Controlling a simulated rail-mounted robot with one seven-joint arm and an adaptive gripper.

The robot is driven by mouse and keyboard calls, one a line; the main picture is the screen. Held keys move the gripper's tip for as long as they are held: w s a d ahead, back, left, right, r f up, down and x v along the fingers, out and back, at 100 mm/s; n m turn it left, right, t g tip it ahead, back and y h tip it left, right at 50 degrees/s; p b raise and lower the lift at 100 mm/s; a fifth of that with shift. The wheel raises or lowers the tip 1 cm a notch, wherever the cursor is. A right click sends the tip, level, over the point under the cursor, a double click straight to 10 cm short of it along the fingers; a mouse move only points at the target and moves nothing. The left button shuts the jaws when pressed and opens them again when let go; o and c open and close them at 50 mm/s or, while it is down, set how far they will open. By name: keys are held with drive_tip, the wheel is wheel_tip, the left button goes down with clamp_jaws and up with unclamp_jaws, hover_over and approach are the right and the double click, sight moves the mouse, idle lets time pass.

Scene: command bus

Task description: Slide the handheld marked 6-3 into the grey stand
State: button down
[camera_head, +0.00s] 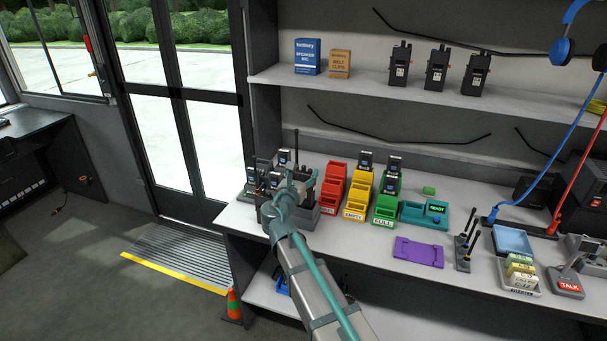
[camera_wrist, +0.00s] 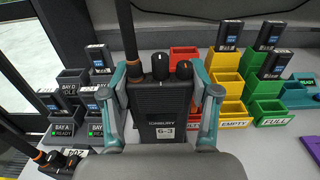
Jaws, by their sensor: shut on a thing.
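The handheld marked 6-3 (camera_wrist: 166,110) is upright, black, with an antenna and two knobs on top. My gripper (camera_wrist: 163,100) is shut on its sides, with a teal finger at each side; its label faces the wrist camera. In the head view my gripper (camera_head: 295,188) is over the left end of the counter and hides part of what is there. Grey bays stand to the left of the handheld, among them one marked BAY A READY (camera_wrist: 60,129) and one marked BAY D IDLE (camera_wrist: 70,79). I cannot tell which grey piece is the stand. The handheld's lower end is hidden.
Red (camera_head: 332,188), yellow (camera_head: 355,205) and green (camera_head: 385,208) bins stand right of my gripper. A handheld marked 204 (camera_wrist: 72,158) is at lower left. More handhelds (camera_head: 437,70) stand on the shelf above.

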drive_tip(key=shift+f+b, duration=1.05)
drive_tip(key=shift+f, duration=0.8)
drive_tip(key=shift+c, duration=1)
unclamp_jaws()
drive_tip(key=shift+s, duration=0.15)
drive_tip(key=v, duration=1.1)
drive_tip(key=shift+s+a, duration=0.2)
drive_tip(key=shift+s, duration=0.2)
